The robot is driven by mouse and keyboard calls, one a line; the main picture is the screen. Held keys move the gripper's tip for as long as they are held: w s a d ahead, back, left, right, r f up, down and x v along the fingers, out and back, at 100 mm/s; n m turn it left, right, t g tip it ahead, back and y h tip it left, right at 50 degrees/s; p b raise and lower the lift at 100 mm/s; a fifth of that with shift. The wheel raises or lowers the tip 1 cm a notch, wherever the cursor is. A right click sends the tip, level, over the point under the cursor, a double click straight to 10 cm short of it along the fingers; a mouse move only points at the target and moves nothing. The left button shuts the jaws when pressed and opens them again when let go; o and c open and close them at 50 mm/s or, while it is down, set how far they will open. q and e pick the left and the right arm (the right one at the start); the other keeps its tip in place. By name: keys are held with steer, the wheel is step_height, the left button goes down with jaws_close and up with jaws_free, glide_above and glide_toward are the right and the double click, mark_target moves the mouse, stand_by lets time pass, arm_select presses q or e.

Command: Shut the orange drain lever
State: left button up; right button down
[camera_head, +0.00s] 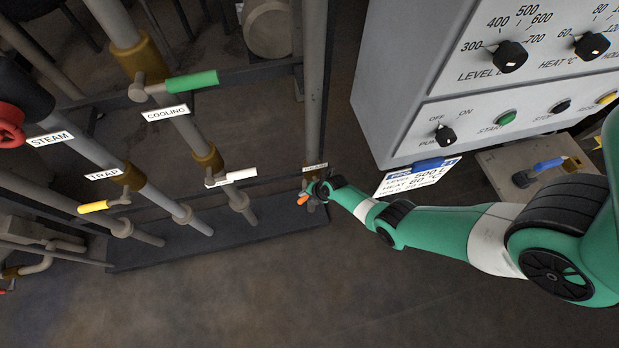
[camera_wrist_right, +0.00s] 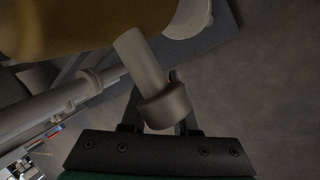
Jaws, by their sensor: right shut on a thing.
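The orange drain lever (camera_head: 303,199) sits low on the vertical pipe at the centre of the head view, under a small white label (camera_head: 315,168). Only its orange end shows; my gripper covers part of it. My right gripper (camera_head: 314,191) reaches it from the right and is shut on it. In the right wrist view the fingers (camera_wrist_right: 160,95) stand on either side of a grey stem with a round collar (camera_wrist_right: 165,105), below a brass-coloured body (camera_wrist_right: 90,25). My left gripper is not in view.
Pipes with a green cooling lever (camera_head: 192,81), a white lever (camera_head: 240,175), a yellow trap lever (camera_head: 93,207) and a red steam wheel (camera_head: 10,125) stand at left. A grey control panel (camera_head: 400,80) is at upper right. The floor in front is clear.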

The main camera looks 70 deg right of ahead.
steer(key=shift+w+a, duration=0.1)
steer(key=shift+r, duration=0.1)
stand_by(0.4)
steer(key=c, duration=0.7)
jaws_free()
steer(key=shift+r, duration=0.1)
steer(key=p+v, duration=0.9)
steer(key=v, duration=0.2)
steer(key=shift+s+r, duration=0.1)
steer(key=shift+s, duration=0.2)
